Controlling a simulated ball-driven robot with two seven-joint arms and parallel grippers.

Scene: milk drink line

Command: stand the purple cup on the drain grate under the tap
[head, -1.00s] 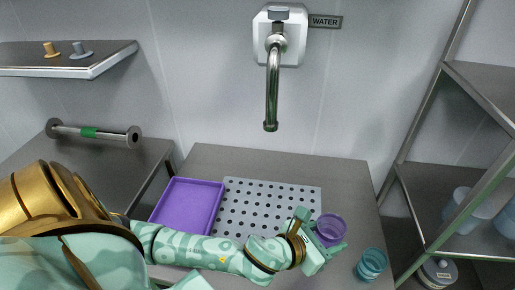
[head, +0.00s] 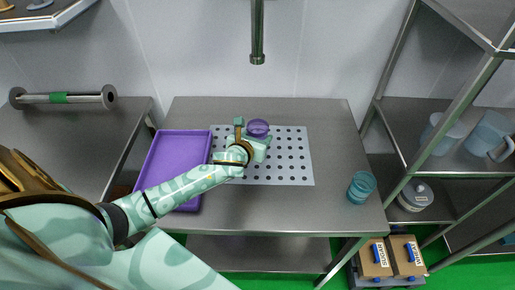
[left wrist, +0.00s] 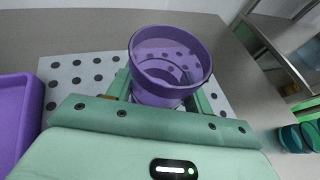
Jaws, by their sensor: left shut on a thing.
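The purple cup (head: 257,128) is upright between the fingers of my left gripper (head: 254,139), which is shut on it. In the left wrist view the cup (left wrist: 170,62) shows its open rim, with the gripper fingers (left wrist: 165,92) at its sides. The drain grate (head: 292,160) is a grey perforated plate on the steel table, and the cup is over its back part. I cannot tell whether the cup's base touches the grate. The tap (head: 257,40) hangs from above, its outlet above the cup in the picture. My right gripper is not in view.
A purple tray (head: 147,178) lies left of the grate. A teal cup (head: 361,187) stands on the steel table (head: 330,215) at the right. A rack (head: 455,110) with clear jugs is further right. The tabletop behind the grate is clear.

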